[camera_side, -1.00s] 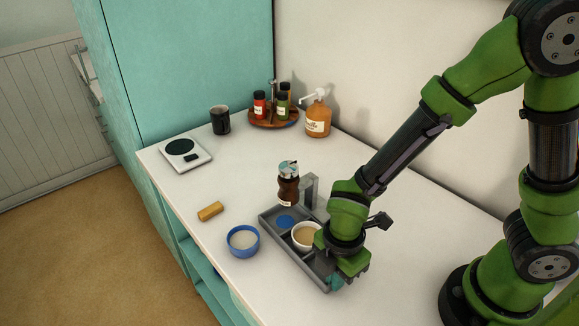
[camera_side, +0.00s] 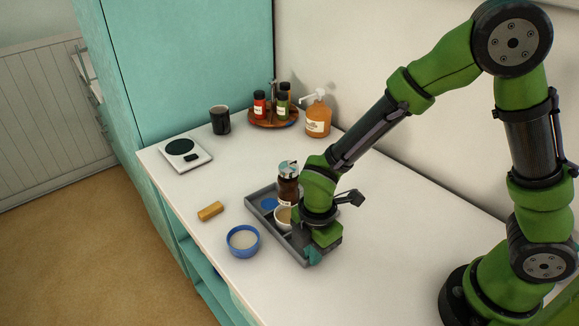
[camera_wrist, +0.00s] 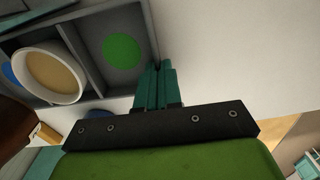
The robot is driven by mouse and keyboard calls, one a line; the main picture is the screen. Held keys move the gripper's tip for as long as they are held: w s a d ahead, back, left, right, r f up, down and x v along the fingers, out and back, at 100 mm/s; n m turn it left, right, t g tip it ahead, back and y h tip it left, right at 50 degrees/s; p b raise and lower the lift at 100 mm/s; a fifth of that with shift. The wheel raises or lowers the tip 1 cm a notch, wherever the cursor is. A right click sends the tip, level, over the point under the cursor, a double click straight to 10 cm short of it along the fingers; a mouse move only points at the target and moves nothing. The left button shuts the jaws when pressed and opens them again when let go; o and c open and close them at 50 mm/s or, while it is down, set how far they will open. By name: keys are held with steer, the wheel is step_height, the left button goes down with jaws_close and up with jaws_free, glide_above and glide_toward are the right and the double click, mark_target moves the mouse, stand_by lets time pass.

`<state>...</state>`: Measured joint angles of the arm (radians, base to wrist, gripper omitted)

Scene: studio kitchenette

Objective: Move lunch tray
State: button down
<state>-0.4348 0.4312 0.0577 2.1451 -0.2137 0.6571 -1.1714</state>
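The lunch tray (camera_side: 262,221) is grey with compartments and lies on the white counter. It also shows in the wrist view (camera_wrist: 85,60). A blue disc (camera_side: 269,204) and a green disc (camera_wrist: 121,51) mark compartment floors. A white cup (camera_side: 282,219) with tan contents sits in the tray, partly hidden by my arm. My gripper (camera_side: 311,258) is at the tray's near right end. In the wrist view its teal fingers (camera_wrist: 155,86) are close together on the tray's wall. A brown jar (camera_side: 288,187) with a teal lid stands at the tray's far side; whether they touch is unclear.
A blue bowl (camera_side: 243,242) stands close left of the tray, and a yellow block (camera_side: 210,211) lies farther left. Farther back are a scale (camera_side: 185,153), a black mug (camera_side: 220,120), a round wooden tray (camera_side: 262,122) with bottles, and an orange pump bottle (camera_side: 318,119). Mid-counter is clear.

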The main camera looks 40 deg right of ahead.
steer(key=c, duration=1.2)
jaws_free()
steer(key=shift+r, duration=0.15)
step_height(320, 180, up, 17)
steer(key=shift+f, duration=0.15)
steer(key=s+d+r+m+t, duration=0.2)
steer(key=d+m, duration=0.2)
steer(key=m, duration=0.3)
steer(key=s+d+r+m+t+y, duration=0.1)
steer(key=s+d+r+m+t, duration=0.1)
steer(key=d+m, duration=0.2)
steer(key=s+d+r+m+t+y, duration=0.1)
steer(key=d+m, duration=0.4)
steer(key=m, duration=0.5)
steer(key=shift+s+r+t, duration=0.8)
steer(key=shift+s+t, duration=0.15)
steer(key=shift+t, duration=0.15)
